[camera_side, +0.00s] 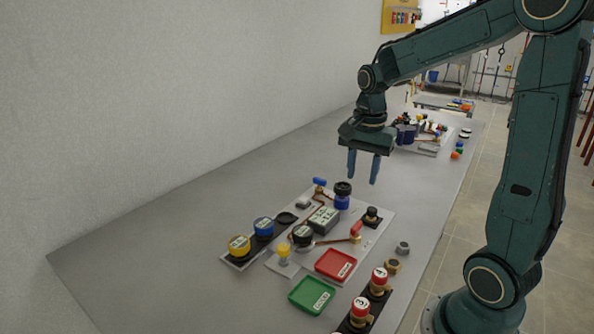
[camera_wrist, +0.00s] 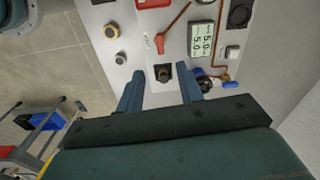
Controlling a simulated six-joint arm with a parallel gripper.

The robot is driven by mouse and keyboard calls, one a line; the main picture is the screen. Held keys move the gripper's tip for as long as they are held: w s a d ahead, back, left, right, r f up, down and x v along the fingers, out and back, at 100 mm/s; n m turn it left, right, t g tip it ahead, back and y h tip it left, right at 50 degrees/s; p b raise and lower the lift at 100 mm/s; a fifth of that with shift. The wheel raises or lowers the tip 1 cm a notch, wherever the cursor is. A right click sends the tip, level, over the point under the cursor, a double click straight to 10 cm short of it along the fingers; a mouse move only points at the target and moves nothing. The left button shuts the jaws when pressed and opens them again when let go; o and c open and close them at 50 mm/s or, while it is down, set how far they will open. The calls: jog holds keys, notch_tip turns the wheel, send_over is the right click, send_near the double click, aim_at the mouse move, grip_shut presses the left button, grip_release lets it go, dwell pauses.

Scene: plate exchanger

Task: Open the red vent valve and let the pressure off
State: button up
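The red vent valve handle (camera_side: 356,228) sits on a brass body on the pale panel in the side view. In the wrist view the red handle (camera_wrist: 160,43) shows beyond my fingers, by a copper-coloured pipe. A digital gauge (camera_side: 323,219) is left of it; its display (camera_wrist: 202,40) shows two lines that look like 5.0. My gripper (camera_side: 363,177) is open and empty, above and behind the valve, pointing down and touching nothing. In the wrist view, my gripper (camera_wrist: 162,78) has a black knob (camera_wrist: 163,72) between its fingertips, below them.
A blue cylinder with a black top (camera_side: 342,196) and a blue handle (camera_side: 319,182) stand near the panel's back. A red tray (camera_side: 335,265) and a green tray (camera_side: 312,296) lie in front. Loose nuts (camera_side: 394,266) sit right. The bench (camera_side: 180,230) is clear at left.

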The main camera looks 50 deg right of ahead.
aim_at(357, 225)
jog(key=shift+w+d+f+m, duration=0.25)
jog(key=shift+d+f+m, duration=0.4)
jog(key=shift+d+m, duration=0.1)
jog(key=shift+f, duration=0.1)
jog(key=shift+f, duration=6.8)
grip_shut()
